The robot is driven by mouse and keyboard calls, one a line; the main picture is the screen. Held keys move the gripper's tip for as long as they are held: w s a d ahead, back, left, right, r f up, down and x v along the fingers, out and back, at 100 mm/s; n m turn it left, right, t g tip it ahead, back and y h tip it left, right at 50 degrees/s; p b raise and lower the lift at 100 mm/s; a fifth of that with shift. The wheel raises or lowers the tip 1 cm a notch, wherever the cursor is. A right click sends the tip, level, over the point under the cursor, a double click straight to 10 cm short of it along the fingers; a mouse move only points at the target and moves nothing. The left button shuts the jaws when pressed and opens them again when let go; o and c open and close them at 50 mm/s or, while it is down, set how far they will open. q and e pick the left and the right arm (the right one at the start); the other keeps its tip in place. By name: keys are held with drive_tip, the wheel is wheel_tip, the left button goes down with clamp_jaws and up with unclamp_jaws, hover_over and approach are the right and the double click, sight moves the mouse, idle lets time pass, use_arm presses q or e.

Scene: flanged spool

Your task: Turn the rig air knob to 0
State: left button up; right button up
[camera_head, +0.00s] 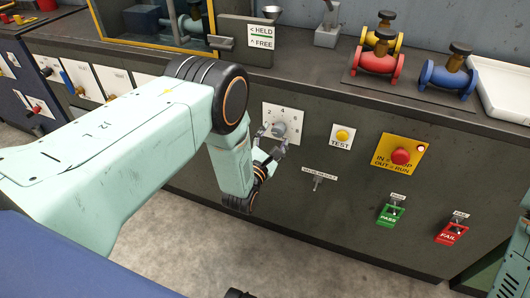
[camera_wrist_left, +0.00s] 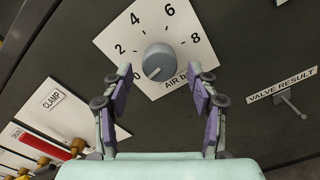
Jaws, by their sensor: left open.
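The grey round air knob (camera_head: 279,129) sits on a white dial plate (camera_head: 296,112) on the dark cabinet front. In the left wrist view the knob (camera_wrist_left: 160,61) shows between the fingers, with numbers 0, 2, 4, 6 and 8 around it on the plate (camera_wrist_left: 178,22). A light mark on the knob's face lies toward its lower left, roughly on the side of the 0. My left gripper (camera_head: 272,143) is open in front of the knob, its fingertips (camera_wrist_left: 160,76) apart on either side. Contact cannot be told. My right gripper is out of view.
Right of the dial are a yellow TEST button (camera_head: 342,136), a red stop button (camera_head: 400,156), and green PASS (camera_head: 390,215) and red FAIL (camera_head: 451,233) switches. A small valve-result lever (camera_head: 317,182) sits below. Coloured spools (camera_head: 378,60) stand on the counter.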

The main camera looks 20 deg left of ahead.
use_arm(q)
drive_tip(key=s, duration=0.9)
drive_tip(key=shift+s+a, duration=0.15)
drive_tip(key=shift+s, duration=0.2)
